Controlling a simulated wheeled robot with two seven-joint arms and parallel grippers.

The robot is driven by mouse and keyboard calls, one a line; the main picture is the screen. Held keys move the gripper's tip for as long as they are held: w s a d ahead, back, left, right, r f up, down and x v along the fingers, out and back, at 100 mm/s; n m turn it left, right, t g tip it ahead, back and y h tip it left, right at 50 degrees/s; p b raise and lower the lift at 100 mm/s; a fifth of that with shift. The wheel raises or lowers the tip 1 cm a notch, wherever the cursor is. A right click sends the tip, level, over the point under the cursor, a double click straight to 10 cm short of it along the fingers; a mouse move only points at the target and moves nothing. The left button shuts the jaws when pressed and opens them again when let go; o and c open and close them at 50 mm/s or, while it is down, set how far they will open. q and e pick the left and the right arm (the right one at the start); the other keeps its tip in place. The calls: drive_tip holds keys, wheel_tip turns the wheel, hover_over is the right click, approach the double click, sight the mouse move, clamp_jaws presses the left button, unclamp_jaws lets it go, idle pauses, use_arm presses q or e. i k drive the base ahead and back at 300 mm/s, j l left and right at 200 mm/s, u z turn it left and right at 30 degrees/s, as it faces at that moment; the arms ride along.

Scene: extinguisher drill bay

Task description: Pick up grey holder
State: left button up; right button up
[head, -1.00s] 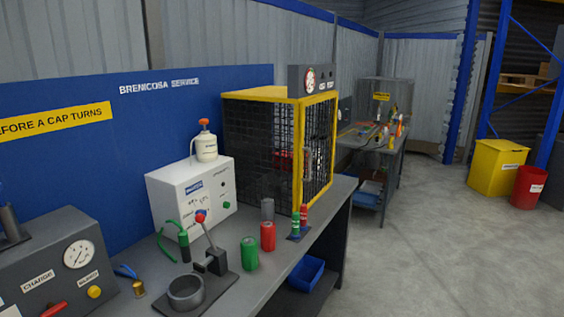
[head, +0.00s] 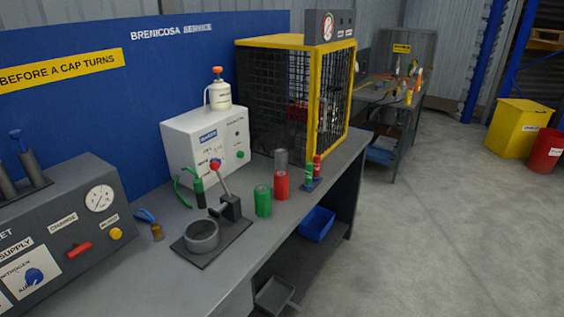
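Several grey things stand on the bench, and I cannot tell for certain which one is the grey holder. A grey cylinder (head: 281,157) stands upright behind a red can (head: 281,187), which hides its lower part. A grey ring-shaped cup (head: 202,238) sits on a dark flat plate with a red-knobbed lever (head: 218,176) beside it. A small dark stand (head: 309,186) holds slim red and green cylinders near the cage. Neither of my grippers shows in the head view.
A green can (head: 263,201) stands left of the red can. A white box (head: 206,144) with a bottle on top and a yellow-framed cage (head: 296,97) stand behind. A grey gauge panel (head: 66,232) fills the left. The bench front (head: 150,285) is clear.

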sight(281, 154)
drive_tip(key=u, duration=0.4)
drive_tip(key=i+l+u, duration=0.2)
drive_tip(key=u, duration=0.15)
drive_tip(key=i+l+u, duration=0.2)
drive_tip(key=u, duration=0.15)
drive_tip(key=i+l+u, duration=0.15)
drive_tip(key=l+u, duration=0.2)
